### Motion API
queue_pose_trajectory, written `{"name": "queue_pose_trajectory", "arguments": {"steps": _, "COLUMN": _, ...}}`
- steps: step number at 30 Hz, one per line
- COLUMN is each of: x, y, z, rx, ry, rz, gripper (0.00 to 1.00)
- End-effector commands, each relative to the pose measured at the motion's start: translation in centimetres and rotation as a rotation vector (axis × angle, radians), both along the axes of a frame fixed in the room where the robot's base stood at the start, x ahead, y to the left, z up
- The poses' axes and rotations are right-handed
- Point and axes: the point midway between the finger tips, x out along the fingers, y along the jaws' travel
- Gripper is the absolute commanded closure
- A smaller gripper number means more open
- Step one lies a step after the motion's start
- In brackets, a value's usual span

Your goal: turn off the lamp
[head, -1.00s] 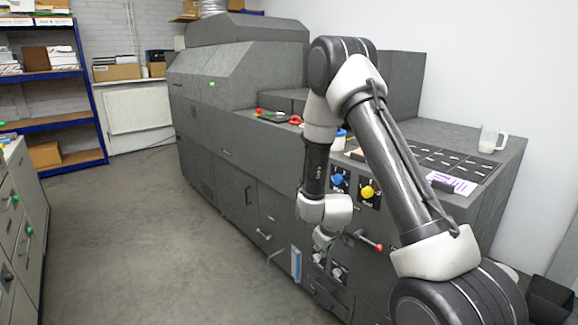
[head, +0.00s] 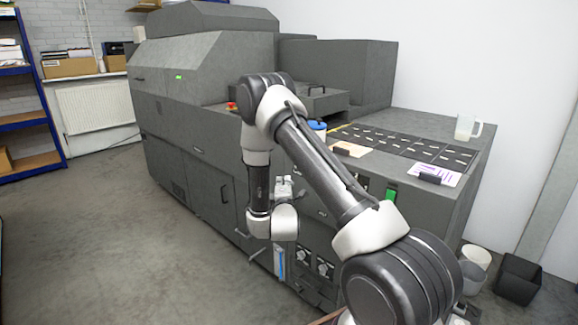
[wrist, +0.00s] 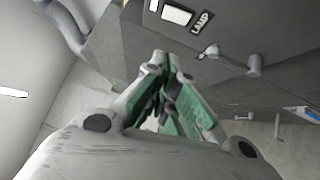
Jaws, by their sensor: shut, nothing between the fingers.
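In the wrist view a white rocker switch (wrist: 177,14) in a dark frame sits on the grey machine front, at the top edge of the picture. A black label (wrist: 202,22) reading LAMP is beside it. Whether the switch is on or off I cannot tell. My gripper (wrist: 165,57) is shut and empty, its green-lined fingers together, a little below the switch in the picture and apparently apart from it. In the head view my gripper (head: 284,187) is partly seen in front of the machine, and my arm hides part of the panel. No lamp itself can be made out.
A lever handle (wrist: 253,66) sticks out near the switch. The grey machine (head: 205,145) fills the middle. A green control (head: 391,193) and lower knobs (head: 323,268) are on its front. A jug (head: 467,127) stands on top. Floor at left is clear; bins (head: 518,278) stand right.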

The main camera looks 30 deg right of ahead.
Motion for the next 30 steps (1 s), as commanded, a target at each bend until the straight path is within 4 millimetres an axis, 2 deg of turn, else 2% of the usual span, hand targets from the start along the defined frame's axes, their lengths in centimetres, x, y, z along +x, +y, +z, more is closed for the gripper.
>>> {"name": "queue_pose_trajectory", "arguments": {"steps": 8, "x": 0.7, "y": -0.4, "z": 0.1, "rx": 0.003, "ry": -0.003, "rz": -0.002, "gripper": 1.0}}
{"name": "queue_pose_trajectory", "arguments": {"steps": 11, "x": 2.0, "y": -1.0, "z": 0.2, "rx": 0.003, "ry": -0.004, "rz": -0.001, "gripper": 1.0}}
{"name": "queue_pose_trajectory", "arguments": {"steps": 22, "x": 9.0, "y": -4.2, "z": 0.9, "rx": 0.003, "ry": -0.004, "rz": 0.0, "gripper": 1.0}}
{"name": "queue_pose_trajectory", "arguments": {"steps": 27, "x": 9.9, "y": -6.7, "z": 1.2, "rx": 0.002, "ry": 0.0, "rz": -0.002, "gripper": 1.0}}
{"name": "queue_pose_trajectory", "arguments": {"steps": 30, "x": 10.2, "y": -7.4, "z": 1.3, "rx": 0.003, "ry": 0.001, "rz": 0.0, "gripper": 1.0}}
